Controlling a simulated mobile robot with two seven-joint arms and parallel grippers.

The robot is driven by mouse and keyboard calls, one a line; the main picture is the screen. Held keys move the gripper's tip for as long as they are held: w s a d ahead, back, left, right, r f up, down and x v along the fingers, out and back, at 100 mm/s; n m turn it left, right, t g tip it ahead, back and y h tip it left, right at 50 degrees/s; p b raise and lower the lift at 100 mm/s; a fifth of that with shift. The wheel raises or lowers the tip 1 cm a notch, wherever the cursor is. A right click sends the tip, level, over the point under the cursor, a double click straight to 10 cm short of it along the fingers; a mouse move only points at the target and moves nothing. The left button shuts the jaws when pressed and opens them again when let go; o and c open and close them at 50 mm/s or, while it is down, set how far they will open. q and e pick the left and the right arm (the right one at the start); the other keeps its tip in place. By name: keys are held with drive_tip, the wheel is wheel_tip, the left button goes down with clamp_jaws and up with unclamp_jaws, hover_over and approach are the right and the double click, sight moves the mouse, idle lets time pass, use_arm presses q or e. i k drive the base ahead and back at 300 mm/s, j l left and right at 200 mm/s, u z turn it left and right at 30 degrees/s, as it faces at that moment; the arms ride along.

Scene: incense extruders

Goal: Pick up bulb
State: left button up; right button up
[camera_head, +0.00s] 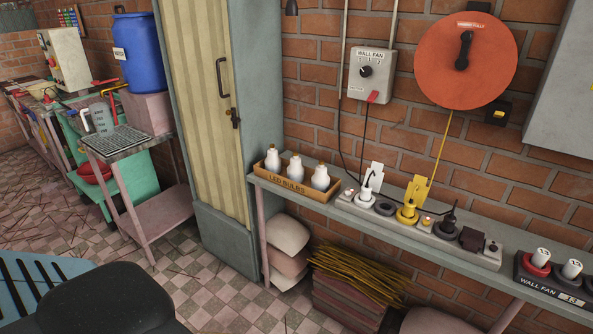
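Three white bulbs stand in a wooden tray labelled LED BULBS (290,189) at the left end of the wall shelf. They are the left bulb (272,160), the middle bulb (295,168) and the right bulb (320,177), all upright with brass-coloured tops. Neither of my grippers shows in the head view. A dark rounded shape at the bottom left may be part of my own body.
A power strip (345,198) with plugs and cords lies on the shelf (390,228) right of the tray. A WALL FAN box (558,283) stands further right. Sacks (287,236) and yellow sticks (352,272) lie below. The tiled floor (215,265) before the door is clear.

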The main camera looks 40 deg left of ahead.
sight(295, 172)
drive_tip(key=i+l+u, duration=0.35)
drive_tip(key=i, duration=0.2)
drive_tip(key=i+l+u, duration=0.4)
drive_tip(key=i, duration=0.1)
